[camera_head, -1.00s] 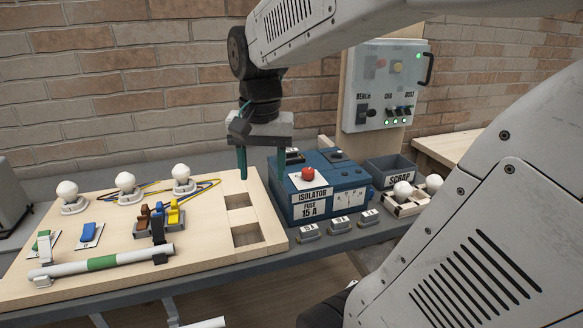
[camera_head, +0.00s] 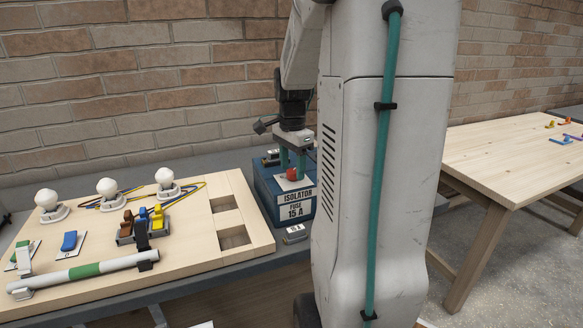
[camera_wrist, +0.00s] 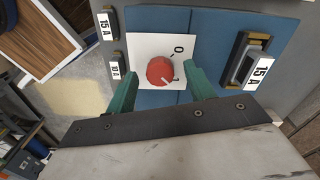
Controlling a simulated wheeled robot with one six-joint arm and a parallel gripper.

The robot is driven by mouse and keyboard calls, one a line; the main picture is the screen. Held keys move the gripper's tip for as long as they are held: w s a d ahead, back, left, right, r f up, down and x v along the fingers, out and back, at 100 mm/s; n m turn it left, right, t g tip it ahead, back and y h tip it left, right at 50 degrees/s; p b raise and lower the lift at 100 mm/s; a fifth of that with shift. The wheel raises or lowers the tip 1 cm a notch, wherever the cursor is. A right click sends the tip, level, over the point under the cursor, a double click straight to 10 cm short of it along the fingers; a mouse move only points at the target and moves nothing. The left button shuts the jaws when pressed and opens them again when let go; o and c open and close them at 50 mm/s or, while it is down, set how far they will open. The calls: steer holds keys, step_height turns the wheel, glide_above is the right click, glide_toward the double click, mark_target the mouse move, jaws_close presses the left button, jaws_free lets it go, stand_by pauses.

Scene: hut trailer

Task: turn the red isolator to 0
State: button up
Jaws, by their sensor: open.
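The red isolator knob (camera_head: 292,174) sits on a white plate on top of the blue isolator box (camera_head: 268,191). In the wrist view the red knob (camera_wrist: 160,71) has a pale mark pointing down and right towards the "1", and a "0" is printed on the white plate (camera_wrist: 146,44) at upper right. My gripper (camera_head: 291,166) points down over the box. In the wrist view its two green fingers (camera_wrist: 160,84) stand apart on either side of the knob, with gaps showing between them and it. Their height relative to the knob is hard to tell.
A pale wooden board (camera_head: 190,246) with bulbs, coloured levers and a tube is at left. A wooden table (camera_head: 520,160) stands at right.

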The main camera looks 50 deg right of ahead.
steer(key=shift+f, duration=0.4)
steer(key=c, duration=1)
steer(key=shift+o, duration=0.2)
